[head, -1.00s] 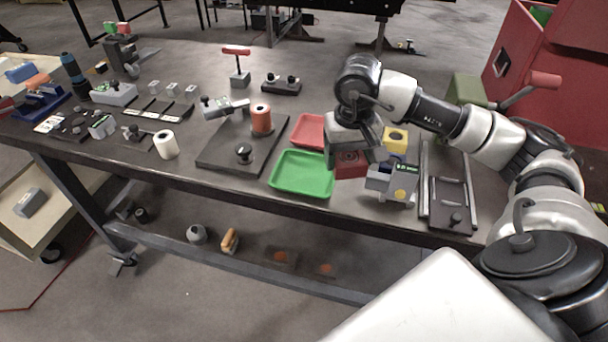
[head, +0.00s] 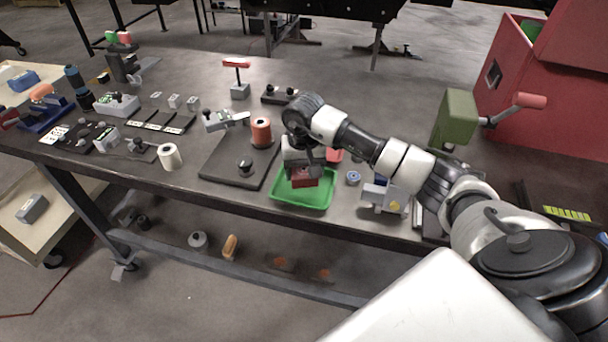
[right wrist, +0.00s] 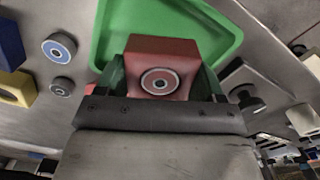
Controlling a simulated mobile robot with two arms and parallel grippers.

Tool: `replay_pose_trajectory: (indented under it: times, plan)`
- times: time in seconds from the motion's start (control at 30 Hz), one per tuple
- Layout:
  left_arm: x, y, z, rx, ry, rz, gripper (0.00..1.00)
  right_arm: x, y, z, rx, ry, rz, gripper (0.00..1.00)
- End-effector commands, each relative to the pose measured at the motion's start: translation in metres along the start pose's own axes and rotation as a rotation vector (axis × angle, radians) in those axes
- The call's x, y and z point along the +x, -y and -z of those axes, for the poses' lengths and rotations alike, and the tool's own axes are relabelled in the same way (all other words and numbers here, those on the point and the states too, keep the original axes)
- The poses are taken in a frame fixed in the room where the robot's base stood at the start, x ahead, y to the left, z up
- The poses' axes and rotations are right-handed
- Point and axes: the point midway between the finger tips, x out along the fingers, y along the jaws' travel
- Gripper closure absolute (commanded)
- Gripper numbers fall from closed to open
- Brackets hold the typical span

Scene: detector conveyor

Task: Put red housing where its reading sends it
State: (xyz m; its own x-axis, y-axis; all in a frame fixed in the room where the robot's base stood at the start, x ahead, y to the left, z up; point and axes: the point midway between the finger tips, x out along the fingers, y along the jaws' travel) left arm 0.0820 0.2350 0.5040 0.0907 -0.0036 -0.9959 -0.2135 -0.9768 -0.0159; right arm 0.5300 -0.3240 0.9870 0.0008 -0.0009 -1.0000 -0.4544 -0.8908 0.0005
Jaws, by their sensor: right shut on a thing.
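The red housing (head: 304,178) is a small red block. The red tray (head: 334,156) is mostly hidden behind my right gripper. The grey-blue detector (head: 376,194) with a yellow button stands to the right, its display not readable. My left gripper is not in view.
A small blue-ringed disc (head: 353,177) lies between the green tray and the detector. A dark plate with an orange spool (head: 261,133) lies left of the tray. A white roll (head: 170,156) stands further left. The table's front edge is close to the tray.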

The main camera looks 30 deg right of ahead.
Motion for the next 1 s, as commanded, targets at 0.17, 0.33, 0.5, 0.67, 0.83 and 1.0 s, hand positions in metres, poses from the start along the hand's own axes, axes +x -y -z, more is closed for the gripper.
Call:
replay_pose_trajectory:
  times: [0.17, 0.33, 0.5, 0.67, 0.83, 1.0]
  plan:
    - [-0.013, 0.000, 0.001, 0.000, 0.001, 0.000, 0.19, 0.023, 0.000, -0.001, 0.001, 0.003, 0.001, 0.67]
    - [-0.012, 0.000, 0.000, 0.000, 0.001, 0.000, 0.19, 0.029, 0.000, 0.000, -0.001, 0.000, 0.002, 0.67]
    - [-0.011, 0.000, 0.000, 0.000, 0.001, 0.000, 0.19, 0.029, 0.000, 0.000, -0.001, 0.000, 0.001, 0.67]
    - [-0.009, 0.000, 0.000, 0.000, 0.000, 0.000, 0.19, 0.032, -0.001, -0.001, 0.000, 0.001, 0.000, 0.24]
    - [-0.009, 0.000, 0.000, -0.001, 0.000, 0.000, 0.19, 0.032, -0.001, -0.001, -0.001, 0.001, 0.000, 0.07]
    - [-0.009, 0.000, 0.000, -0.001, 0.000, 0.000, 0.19, 0.032, -0.001, -0.001, -0.001, 0.002, 0.000, 0.07]
